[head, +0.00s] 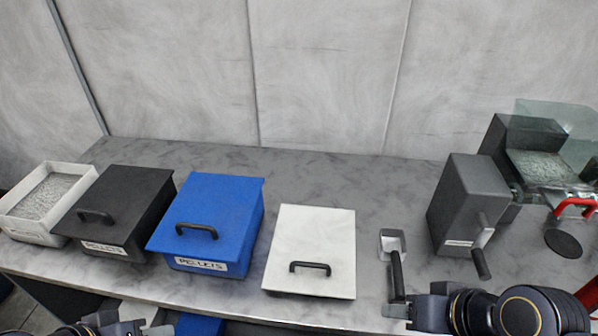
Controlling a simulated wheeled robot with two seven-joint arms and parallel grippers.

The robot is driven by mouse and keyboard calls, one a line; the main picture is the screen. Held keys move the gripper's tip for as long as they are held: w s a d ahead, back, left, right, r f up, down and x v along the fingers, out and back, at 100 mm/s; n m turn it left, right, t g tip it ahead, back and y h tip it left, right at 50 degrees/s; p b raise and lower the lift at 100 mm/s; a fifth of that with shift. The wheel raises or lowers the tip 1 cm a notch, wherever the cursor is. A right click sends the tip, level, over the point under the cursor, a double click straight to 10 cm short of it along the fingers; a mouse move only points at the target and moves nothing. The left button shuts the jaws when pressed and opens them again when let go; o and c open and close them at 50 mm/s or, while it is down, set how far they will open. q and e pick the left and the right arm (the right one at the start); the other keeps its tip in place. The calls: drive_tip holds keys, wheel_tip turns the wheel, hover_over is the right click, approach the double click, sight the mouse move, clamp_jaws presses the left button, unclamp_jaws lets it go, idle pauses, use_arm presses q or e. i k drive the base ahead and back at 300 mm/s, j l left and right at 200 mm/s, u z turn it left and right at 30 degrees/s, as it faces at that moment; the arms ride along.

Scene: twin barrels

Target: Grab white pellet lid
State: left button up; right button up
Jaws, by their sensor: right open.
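The white lid (327,232) lies flat on the counter, front of centre, with a black bar handle (310,267) near its front edge. The white open bin (28,232), full of grey pellets (48,196), stands uncovered at the far left. My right gripper (396,311) is open at the counter's front edge, to the right of the lid and apart from it. It is close to the lower end of the scoop's black handle. My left gripper (152,329) shows only partly at the bottom left, below the blue bin; its jaws are unclear.
A black pellet bin (132,180) and a blue pellet bin (222,192) stand lidded left of the white lid. A small metal scoop (391,240) lies right of it. A dark grey box with a crank (461,195) and a glass-covered machine (540,160) stand at right.

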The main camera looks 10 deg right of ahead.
sight(313, 249)
drive_tip(key=j+z, duration=0.3)
drive_tip(key=j, duration=0.55)
drive_tip(key=j+z, duration=0.3)
drive_tip(key=j, duration=0.55)
drive_tip(key=k+l, duration=0.05)
